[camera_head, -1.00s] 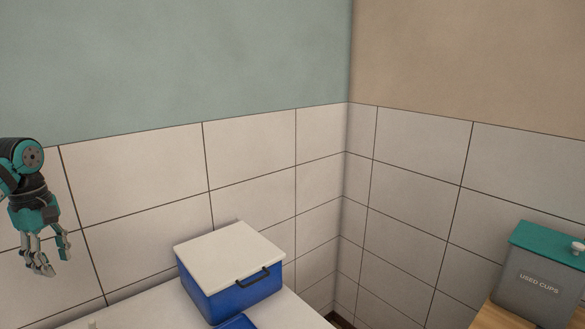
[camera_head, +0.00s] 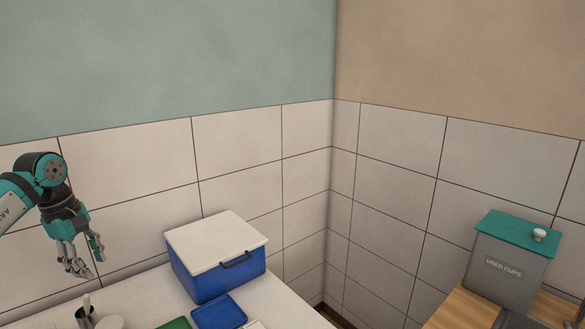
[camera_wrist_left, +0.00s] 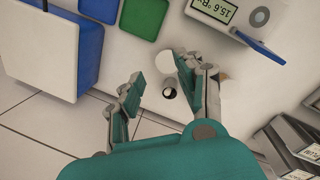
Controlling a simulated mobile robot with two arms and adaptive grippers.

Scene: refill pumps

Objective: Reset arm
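My left gripper (camera_head: 80,257) hangs fingers-down at the left of the head view, above the back left of the white counter (camera_head: 275,305). In the left wrist view its two fingers (camera_wrist_left: 160,90) are spread apart with nothing between them. A white round item and a small dark-topped one show beyond the fingertips, apart from them. My right gripper is in neither view.
A blue box with a white lid (camera_head: 218,255) stands on the counter near the corner. A blue tray (camera_head: 219,312) and a green one (camera_head: 175,324) lie before it. A grey "USED CUPS" bin (camera_head: 503,267) stands on wood at right. A display device (camera_wrist_left: 225,12) shows in the wrist view.

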